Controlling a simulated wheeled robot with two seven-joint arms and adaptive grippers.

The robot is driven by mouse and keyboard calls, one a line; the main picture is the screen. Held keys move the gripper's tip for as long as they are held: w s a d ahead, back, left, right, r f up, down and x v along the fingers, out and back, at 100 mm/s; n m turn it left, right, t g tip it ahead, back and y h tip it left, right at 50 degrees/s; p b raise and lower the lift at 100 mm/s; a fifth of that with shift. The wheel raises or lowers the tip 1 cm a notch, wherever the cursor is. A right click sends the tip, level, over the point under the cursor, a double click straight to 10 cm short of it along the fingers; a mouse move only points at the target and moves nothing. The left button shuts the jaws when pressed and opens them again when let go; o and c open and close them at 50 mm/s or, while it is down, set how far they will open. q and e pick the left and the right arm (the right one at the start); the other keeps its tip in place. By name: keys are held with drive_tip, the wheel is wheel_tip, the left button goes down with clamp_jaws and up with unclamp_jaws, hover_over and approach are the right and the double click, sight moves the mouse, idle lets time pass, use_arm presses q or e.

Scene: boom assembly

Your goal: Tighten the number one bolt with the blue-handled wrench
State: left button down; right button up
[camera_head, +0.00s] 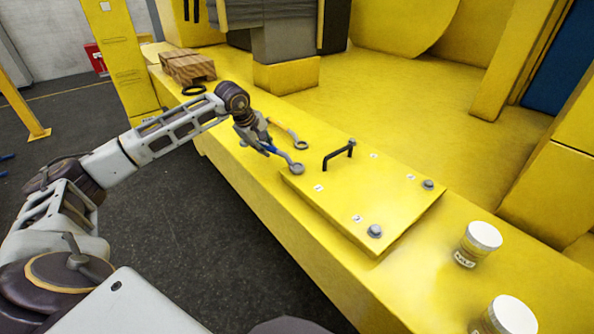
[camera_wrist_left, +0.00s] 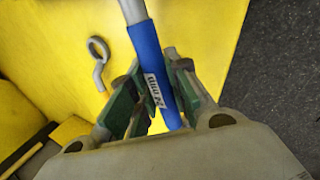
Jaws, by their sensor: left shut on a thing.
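My left gripper (camera_head: 259,143) is shut on the blue-handled wrench (camera_head: 271,149). In the left wrist view the blue handle (camera_wrist_left: 147,50), with a white label, runs between the green finger pads (camera_wrist_left: 160,100). The wrench's grey ring end (camera_head: 297,169) is over the left corner of a raised yellow plate (camera_head: 330,200); whether it touches, or whether a bolt is under it, I cannot tell. Two grey bolts (camera_head: 375,231) (camera_head: 428,184) stand at the plate's near and right corners. The small white number labels (camera_head: 319,188) are unreadable. My right gripper is out of view.
A second wrench with an orange handle (camera_head: 283,128) lies behind the held one; its ring (camera_wrist_left: 98,49) shows in the left wrist view. The plate has a black handle (camera_head: 339,155). Two white-lidded cans (camera_head: 478,244) (camera_head: 508,318) stand right. Wooden blocks (camera_head: 188,67) lie at the back.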

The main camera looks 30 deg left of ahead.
use_arm(q)
drive_tip(key=shift+w+r, duration=0.1)
drive_tip(key=shift+w, duration=0.15)
drive_tip(key=shift+w+m, duration=0.2)
drive_tip(key=shift+m, duration=0.1)
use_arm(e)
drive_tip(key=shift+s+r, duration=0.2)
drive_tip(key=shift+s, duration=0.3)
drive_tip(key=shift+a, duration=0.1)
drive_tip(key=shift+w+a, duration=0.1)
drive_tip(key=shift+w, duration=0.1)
